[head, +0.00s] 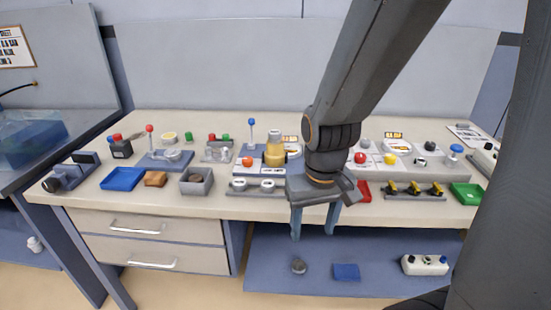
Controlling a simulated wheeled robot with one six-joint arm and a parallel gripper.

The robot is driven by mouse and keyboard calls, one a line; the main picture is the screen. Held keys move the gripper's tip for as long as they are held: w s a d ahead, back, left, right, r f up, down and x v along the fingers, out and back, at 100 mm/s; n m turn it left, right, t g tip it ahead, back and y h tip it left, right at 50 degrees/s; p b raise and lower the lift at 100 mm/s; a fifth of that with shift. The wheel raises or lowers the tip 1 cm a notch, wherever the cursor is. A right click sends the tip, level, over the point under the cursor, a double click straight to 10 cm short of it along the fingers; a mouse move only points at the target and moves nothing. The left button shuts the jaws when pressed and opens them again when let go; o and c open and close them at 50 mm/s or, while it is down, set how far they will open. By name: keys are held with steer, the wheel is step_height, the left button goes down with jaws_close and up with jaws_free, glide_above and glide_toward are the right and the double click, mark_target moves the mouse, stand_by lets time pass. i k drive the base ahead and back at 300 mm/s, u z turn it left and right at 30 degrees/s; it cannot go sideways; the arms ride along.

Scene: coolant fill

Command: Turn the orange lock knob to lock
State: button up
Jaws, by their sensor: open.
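An orange knob (248,161) shows on the front left of a small blue-and-white unit (262,169) near the middle of the bench. The knob's lock position is too small to read. A yellow bottle-like container (274,154) with a grey top stands upright on the unit, just right of the knob. My gripper (313,235) is open and empty, with its fingers apart and pointing down. It appears at the bench's front edge, to the right of and lower in the picture than the knob. My arm hides part of the bench behind it.
Two round gauge-like pieces (267,185) lie in front of the unit. A blue-topped lever (252,130) stands behind it. A grey box (196,181) and blue tray (122,179) are left; yellow-handled valves (414,190) and a green tray (466,193) are right.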

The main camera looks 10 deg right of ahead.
mark_target(247, 161)
steer(key=z, duration=0.1)
steer(key=k, duration=0.45)
steer(key=u, duration=1.05)
steer(key=i, duration=0.65)
steer(key=z, duration=1.05)
steer(key=i, duration=0.5)
steer(key=u, duration=0.1)
